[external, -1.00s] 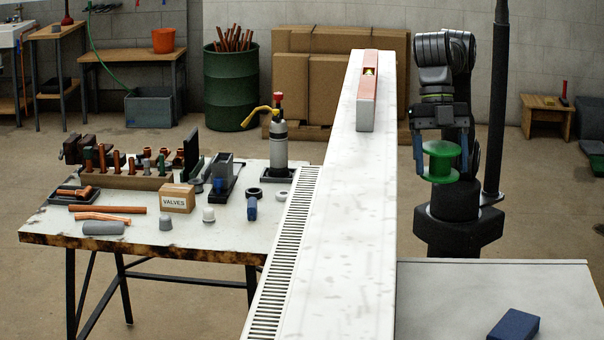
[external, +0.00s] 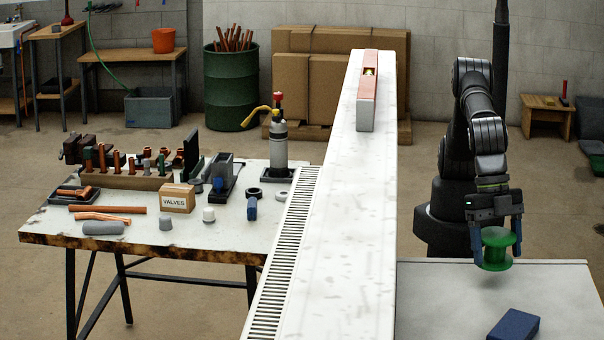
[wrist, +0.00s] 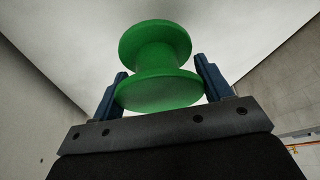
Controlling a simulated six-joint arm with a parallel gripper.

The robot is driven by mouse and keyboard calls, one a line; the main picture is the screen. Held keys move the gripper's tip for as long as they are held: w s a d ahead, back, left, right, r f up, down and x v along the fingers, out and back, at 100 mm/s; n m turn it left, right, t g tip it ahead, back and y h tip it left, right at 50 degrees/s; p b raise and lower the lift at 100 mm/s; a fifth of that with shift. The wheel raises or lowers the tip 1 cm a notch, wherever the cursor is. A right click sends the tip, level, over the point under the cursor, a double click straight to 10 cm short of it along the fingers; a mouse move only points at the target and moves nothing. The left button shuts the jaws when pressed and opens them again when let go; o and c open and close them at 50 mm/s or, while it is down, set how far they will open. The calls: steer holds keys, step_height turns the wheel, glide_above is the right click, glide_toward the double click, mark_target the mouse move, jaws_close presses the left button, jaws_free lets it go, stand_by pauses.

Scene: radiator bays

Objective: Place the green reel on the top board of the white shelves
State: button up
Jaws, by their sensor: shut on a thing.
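The green reel (external: 495,249) is held upright between the two blue fingers of my gripper (external: 495,243). It hangs at the back edge of a light grey flat top (external: 440,290) at the lower right, and I cannot tell its exact height above it. In the wrist view the reel (wrist: 157,65) fills the space between the fingers of my gripper (wrist: 161,80), both flanges showing. I cannot tell whether the grey top is a board of the white shelves; no shelf fronts show.
A dark blue block (external: 513,325) lies on the grey top at the front. A tall white radiator (external: 350,200) with a red level (external: 368,90) on it stands left of my arm. The grey top's left part is clear.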

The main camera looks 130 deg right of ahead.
mark_target(495, 261)
steer(key=shift+f, duration=2)
steer(key=shift+f, duration=0.1)
steer(key=o, duration=1)
steer(key=shift+f, duration=0.1)
steer(key=shift+r, duration=0.5)
steer(key=v, duration=1.1)
steer(key=shift+s+d+r, duration=0.15)
steer(key=shift+d, duration=0.05)
